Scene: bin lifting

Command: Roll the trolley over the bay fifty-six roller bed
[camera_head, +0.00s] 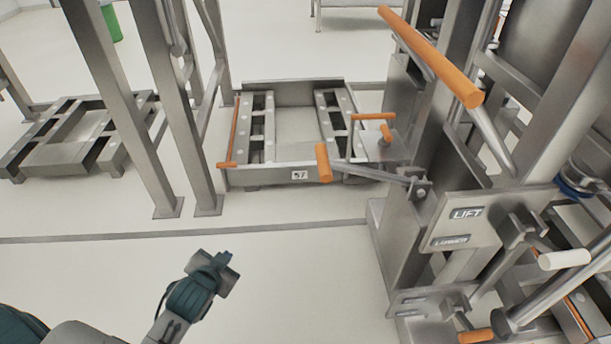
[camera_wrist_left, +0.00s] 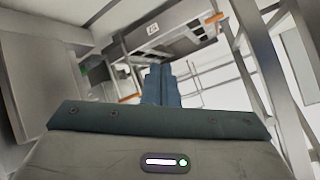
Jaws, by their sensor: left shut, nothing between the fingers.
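The trolley (camera_head: 455,215) is a tall steel frame at the right of the head view, with an orange-gripped push bar (camera_head: 430,55) and a plate marked LIFT and LOWER. A roller bed (camera_head: 270,178) with a plate reading 57 sits on the floor at upper middle, left of the trolley. Another low bed (camera_head: 70,155) lies farther left, with no readable number. No plate reading 56 is visible. My left gripper (camera_head: 220,264) is shut and empty above bare floor, apart from the trolley; its fingers also show in the left wrist view (camera_wrist_left: 160,85). My right gripper is out of view.
Steel posts (camera_head: 155,110) stand between the two beds. An orange-ended lever (camera_head: 323,163) juts left from the trolley toward the numbered bed. A dark line (camera_head: 200,233) crosses the floor. The floor in front of the beds is clear. A green bin (camera_head: 110,24) stands far back.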

